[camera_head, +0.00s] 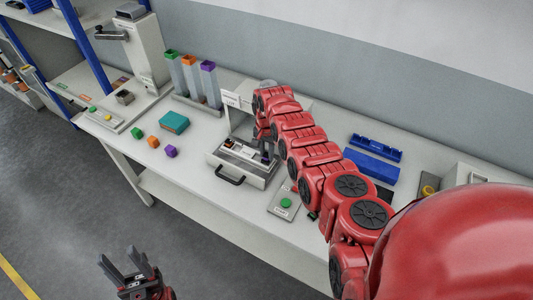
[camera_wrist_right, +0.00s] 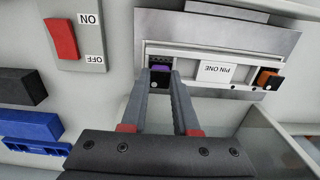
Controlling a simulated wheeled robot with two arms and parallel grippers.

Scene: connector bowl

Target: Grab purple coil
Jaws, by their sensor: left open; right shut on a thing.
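A small part with a purple top and black body (camera_wrist_right: 160,72), which I take as the purple coil, sits at the left end of a metal fixture (camera_wrist_right: 217,45) in the right wrist view. My right gripper (camera_wrist_right: 161,78) has its fingers on either side of this part and is shut on it. In the head view my right gripper (camera_head: 265,141) reaches down into the fixture, and the purple part (camera_head: 266,157) shows just below it. My left gripper (camera_head: 138,263) is open and empty, over the floor in front of the table.
An orange and black part (camera_wrist_right: 267,78) sits at the fixture's other end. Green, orange and purple (camera_head: 170,151) cubes lie left of a teal box (camera_head: 174,122) or near it. A green button (camera_head: 286,203) and blue holders (camera_head: 372,168) stand to the right.

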